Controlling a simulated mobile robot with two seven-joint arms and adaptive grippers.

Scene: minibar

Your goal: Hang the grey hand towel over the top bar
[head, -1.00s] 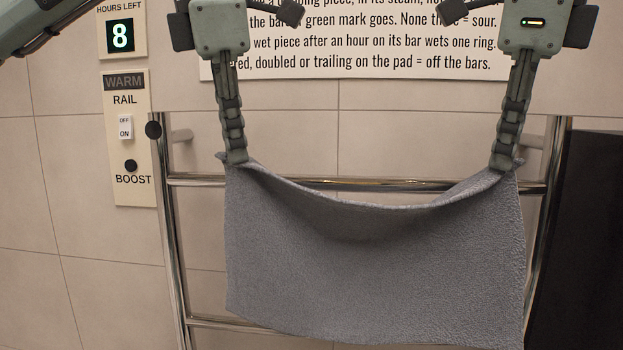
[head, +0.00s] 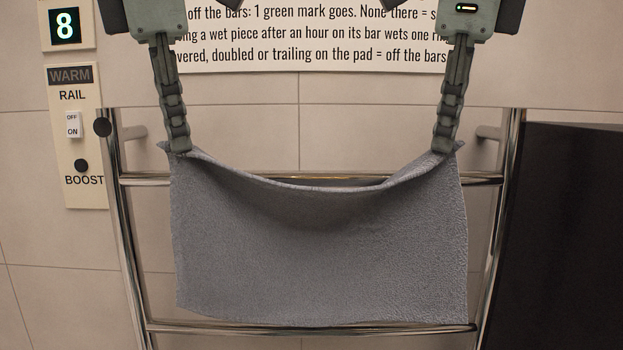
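The grey hand towel (head: 320,245) hangs spread out, held by its two upper corners, with its top edge sagging in the middle. My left gripper (head: 179,150) is shut on the upper left corner, and my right gripper (head: 444,150) is shut on the upper right corner. Both fingertips are a little above the top bar (head: 145,180) in the picture. The towel hangs in front of this chrome bar and hides much of it. The bar shows at both sides and above the sag. The towel's bottom edge is just above the lower bar (head: 230,329) in the picture.
Rail posts stand at left (head: 128,235) and right (head: 497,230). A switch panel (head: 83,190) and a lit display reading 8 (head: 64,26) are on the tiled wall at left. A printed sign (head: 310,58) is behind the grippers. A dark panel (head: 565,230) stands right of the rail.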

